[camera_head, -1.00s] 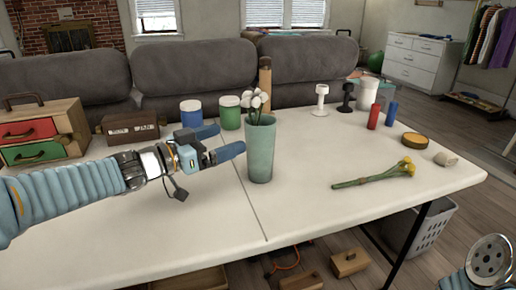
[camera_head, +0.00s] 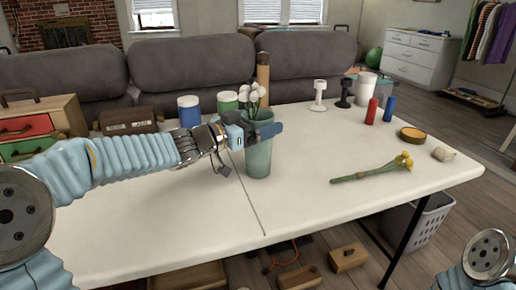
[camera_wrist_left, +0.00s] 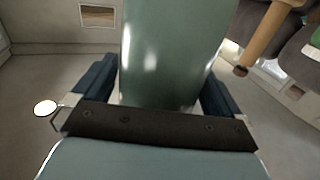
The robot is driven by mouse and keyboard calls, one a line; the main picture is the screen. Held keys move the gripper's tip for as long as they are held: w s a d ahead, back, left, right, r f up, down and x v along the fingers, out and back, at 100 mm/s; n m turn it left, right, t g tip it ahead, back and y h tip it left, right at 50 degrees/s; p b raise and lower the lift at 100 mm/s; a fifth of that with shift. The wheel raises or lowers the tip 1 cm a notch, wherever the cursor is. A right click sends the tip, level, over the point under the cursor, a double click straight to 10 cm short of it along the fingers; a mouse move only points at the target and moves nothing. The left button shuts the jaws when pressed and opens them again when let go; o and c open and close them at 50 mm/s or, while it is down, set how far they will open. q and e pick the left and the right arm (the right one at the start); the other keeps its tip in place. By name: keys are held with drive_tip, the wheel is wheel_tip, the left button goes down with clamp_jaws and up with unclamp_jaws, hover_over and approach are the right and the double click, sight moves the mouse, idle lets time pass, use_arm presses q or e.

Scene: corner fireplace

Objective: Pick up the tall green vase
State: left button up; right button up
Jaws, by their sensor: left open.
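The tall green vase (camera_head: 258,159) stands upright on the white table, with several white flowers (camera_head: 253,94) in it. My left gripper (camera_head: 264,132) is at the upper half of the vase, coming from the left. In the left wrist view the vase (camera_wrist_left: 170,50) fills the middle between the two dark blue fingers of the gripper (camera_wrist_left: 158,90). The fingers are open, one on each side of the vase; whether either touches it I cannot tell. Of my right arm only a part shows at the lower right; its gripper is out of view.
On the white table (camera_head: 330,215), blue (camera_head: 189,111) and green jars (camera_head: 228,101) and a wooden cylinder (camera_head: 263,72) stand behind the vase. Yellow flowers (camera_head: 372,172) lie to the right. A drawer box (camera_head: 42,125) stands left. The table's front middle is clear.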

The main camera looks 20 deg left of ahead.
use_arm(q)
drive_tip(key=c, duration=1.3)
drive_tip(key=shift+r, duration=0.1)
drive_tip(key=shift+c, duration=0.2)
